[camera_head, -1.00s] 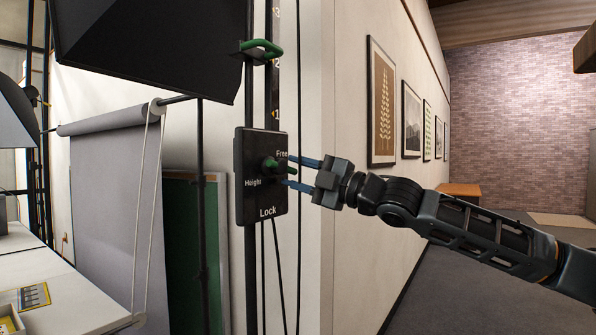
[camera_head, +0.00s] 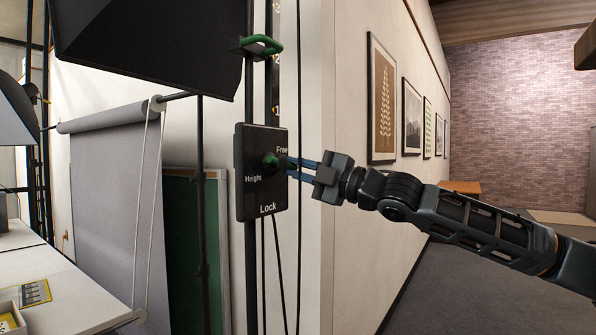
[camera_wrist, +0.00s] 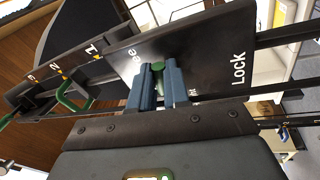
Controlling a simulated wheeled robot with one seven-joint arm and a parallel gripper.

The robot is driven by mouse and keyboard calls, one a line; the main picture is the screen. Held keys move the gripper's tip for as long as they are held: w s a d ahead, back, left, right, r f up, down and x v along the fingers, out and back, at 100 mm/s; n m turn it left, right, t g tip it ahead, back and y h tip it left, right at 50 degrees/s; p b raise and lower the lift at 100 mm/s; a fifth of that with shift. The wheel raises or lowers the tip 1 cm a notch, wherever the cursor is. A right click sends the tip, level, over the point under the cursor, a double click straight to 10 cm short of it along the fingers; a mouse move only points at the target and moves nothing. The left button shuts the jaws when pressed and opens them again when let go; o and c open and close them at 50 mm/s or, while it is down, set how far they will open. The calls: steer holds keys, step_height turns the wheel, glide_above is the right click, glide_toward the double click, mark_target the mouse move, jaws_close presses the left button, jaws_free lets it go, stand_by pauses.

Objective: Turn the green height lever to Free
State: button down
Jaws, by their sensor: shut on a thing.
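The black control plate (camera_head: 262,203) carries the words Free at its upper right, Height at its left and Lock at the bottom. The green height lever (camera_head: 270,160) sits at the plate's middle. Its hub shows in the head view; its handle end is mostly hidden by my fingers, so its exact angle is hard to tell. My gripper (camera_head: 289,166) reaches in from the right, its blue fingers closed on the lever just below the word Free. In the wrist view the green lever tip (camera_wrist: 158,67) shows between the two blue fingers.
A green clamp handle (camera_head: 262,46) is higher on the pole. A black softbox (camera_head: 150,45) hangs at the upper left. A grey backdrop roll (camera_head: 110,117) and a white table (camera_head: 60,285) stand left.

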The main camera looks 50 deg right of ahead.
steer(key=shift+d+n+b, duration=0.1)
steer(key=shift+n+b, duration=0.5)
steer(key=shift+n, duration=0.1)
steer(key=shift+r+n+g+y+b, duration=0.3)
steer(key=shift+r+n+y+b, duration=0.15)
steer(key=shift+n, duration=0.55)
steer(key=c, duration=1.1)
jaws_free()
steer(key=shift+s, duration=0.1)
steer(key=b+v, duration=0.1)
steer(key=v, duration=0.6)
steer(key=shift+s, duration=0.3)
